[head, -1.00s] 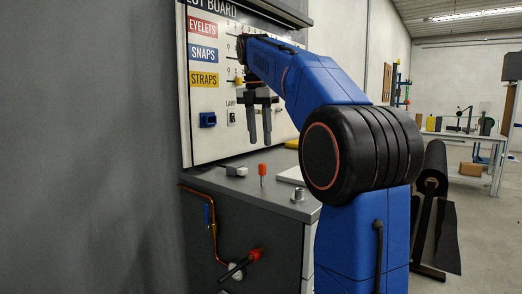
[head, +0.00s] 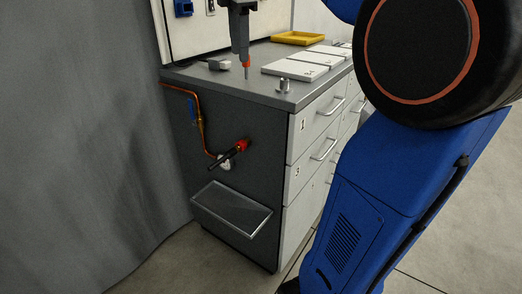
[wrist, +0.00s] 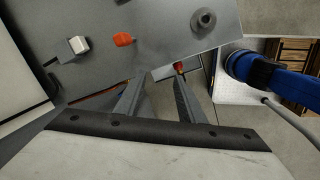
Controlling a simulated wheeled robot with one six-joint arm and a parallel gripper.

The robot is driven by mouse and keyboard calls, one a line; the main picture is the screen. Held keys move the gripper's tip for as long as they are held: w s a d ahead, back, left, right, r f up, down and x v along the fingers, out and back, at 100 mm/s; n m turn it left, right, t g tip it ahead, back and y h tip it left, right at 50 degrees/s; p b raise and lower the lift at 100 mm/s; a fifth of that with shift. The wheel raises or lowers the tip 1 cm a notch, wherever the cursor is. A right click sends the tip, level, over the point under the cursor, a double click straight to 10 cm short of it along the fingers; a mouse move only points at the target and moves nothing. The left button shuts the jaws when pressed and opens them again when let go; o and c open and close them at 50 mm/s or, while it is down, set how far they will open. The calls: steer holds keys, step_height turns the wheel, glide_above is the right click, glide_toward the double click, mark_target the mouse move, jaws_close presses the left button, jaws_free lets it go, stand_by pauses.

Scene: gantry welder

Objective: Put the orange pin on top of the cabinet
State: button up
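The orange pin (head: 246,64) stands upright on the grey top of the cabinet (head: 225,78), its orange head up and a grey shaft below. In the wrist view its orange head (wrist: 123,39) shows beyond my left-hand finger, not between the fingers. My gripper (head: 242,54) points down at the cabinet top, its fingers overlapping the pin's head in the head view. In the wrist view my gripper (wrist: 160,77) has its two fingers apart, with nothing held between them.
A metal knob (head: 284,86) stands near the cabinet's front corner, with a small grey block (head: 218,64) behind left. White plates (head: 295,69) and a yellow tray (head: 298,38) lie further back. A red-ended black handle (head: 229,155) and a shelf bin (head: 232,208) jut from the cabinet side.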

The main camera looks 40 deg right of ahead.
steer(key=s+a+f+m+t, duration=0.1)
steer(key=s+a+f+m, duration=0.2)
steer(key=f, duration=0.7)
steer(key=s+a+f+m+t, duration=0.1)
steer(key=s+a+f+m, duration=0.2)
steer(key=s+f+m, duration=0.4)
steer(key=s+a+f+m+t+y, duration=0.1)
steer(key=s+a+f+m, duration=0.2)
steer(key=s+f, duration=0.9)
step_height(320, 180, down, 2)
steer(key=m, duration=0.3)
steer(key=shift+s+f, duration=0.15)
steer(key=shift+s, duration=0.15)
